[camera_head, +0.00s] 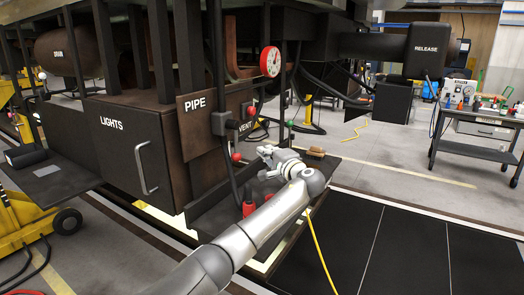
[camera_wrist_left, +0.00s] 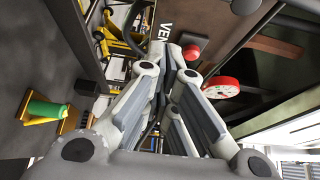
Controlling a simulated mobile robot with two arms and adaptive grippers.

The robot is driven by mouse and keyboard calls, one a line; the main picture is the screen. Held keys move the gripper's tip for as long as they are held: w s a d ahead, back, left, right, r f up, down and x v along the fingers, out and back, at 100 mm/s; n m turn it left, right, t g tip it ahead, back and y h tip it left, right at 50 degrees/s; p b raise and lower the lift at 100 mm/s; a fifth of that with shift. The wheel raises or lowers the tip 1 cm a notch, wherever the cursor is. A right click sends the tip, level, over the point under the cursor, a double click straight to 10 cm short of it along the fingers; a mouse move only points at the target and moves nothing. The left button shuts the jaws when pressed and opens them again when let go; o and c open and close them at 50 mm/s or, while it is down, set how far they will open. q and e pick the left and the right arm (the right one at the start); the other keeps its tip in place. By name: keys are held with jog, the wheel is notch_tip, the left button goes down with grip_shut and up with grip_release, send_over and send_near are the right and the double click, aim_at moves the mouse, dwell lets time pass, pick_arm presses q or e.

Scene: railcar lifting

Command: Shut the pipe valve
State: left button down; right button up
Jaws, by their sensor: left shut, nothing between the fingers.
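The dark PIPE plate (camera_head: 197,103) hangs on the railcar's side, with a black pipe running down at its right edge. A red ball-shaped knob (camera_head: 237,157) shows low beside this pipe. I cannot tell for sure which part is the valve handle. My left gripper (camera_head: 264,153) is to the right of the red knob, apart from it in the picture, and below the VENT label. In the left wrist view the shut, empty fingers (camera_wrist_left: 172,62) point toward a red knob (camera_wrist_left: 191,52) near the VENT lettering. My right gripper is not in view.
A red-rimmed gauge (camera_head: 270,61) hangs above the gripper and shows in the wrist view (camera_wrist_left: 220,88). The LIGHTS box (camera_head: 118,140) is at left. A dark tray with red items (camera_head: 249,208) lies below. A tool cart (camera_head: 478,130) stands at right.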

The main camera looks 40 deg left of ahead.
aim_at(236, 143)
pick_arm(q)
jog(key=s+a+p, duration=0.1)
jog(key=a+p, duration=0.4)
jog(key=a, duration=0.1)
jog(key=shift+s+a+p, duration=0.35)
jog(key=shift+s+a, duration=0.05)
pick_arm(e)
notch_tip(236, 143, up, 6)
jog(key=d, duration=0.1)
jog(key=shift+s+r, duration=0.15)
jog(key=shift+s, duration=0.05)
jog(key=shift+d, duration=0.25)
